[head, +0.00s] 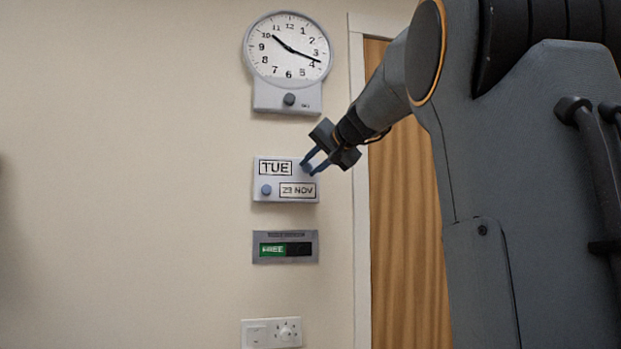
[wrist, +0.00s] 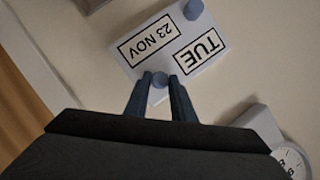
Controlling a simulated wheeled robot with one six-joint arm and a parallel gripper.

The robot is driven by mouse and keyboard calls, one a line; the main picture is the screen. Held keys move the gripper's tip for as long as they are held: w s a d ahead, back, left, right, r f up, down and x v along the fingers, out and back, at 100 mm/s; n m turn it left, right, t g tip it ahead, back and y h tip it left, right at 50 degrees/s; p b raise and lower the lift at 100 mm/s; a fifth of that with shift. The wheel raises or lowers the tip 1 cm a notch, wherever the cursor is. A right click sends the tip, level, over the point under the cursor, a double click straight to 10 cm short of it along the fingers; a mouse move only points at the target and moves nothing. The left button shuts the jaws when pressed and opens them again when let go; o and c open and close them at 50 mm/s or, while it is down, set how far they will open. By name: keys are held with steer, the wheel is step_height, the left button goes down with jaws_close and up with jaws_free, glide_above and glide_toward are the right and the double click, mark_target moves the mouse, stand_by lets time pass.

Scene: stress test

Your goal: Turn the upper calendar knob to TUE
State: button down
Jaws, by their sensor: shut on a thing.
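The white calendar (head: 287,173) hangs on the wall and its upper window (head: 276,168) reads TUE. Its lower window (head: 298,190) reads 23 NOV. The lower knob (head: 266,190) is blue and sits at the lower left; it also shows at the top of the wrist view (wrist: 193,10). My gripper (head: 310,167) is at the calendar's upper right corner. In the wrist view its two blue fingers (wrist: 160,85) are shut on the upper knob (wrist: 160,80), which is partly hidden between them.
A wall clock (head: 289,47) with a knob on its base hangs above the calendar. A FREE sign (head: 285,247) and a switch plate (head: 271,333) are below it. A wooden door (head: 400,250) in a pale frame is to the right. The wall to the left is bare.

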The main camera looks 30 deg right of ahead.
steer(key=shift+f+m+b, duration=0.15)
steer(key=shift+m+b, duration=0.35)
steer(key=shift+b, duration=0.2)
steer(key=shift+t, duration=0.3)
steer(key=c, duration=1.5)
jaws_free()
steer(key=shift+s, duration=0.1)
steer(key=b+v, duration=0.2)
steer(key=v, duration=0.5)
steer(key=shift+s+d+b, duration=0.15)
steer(key=shift+s+b, duration=0.15)
steer(key=shift+s, duration=0.05)
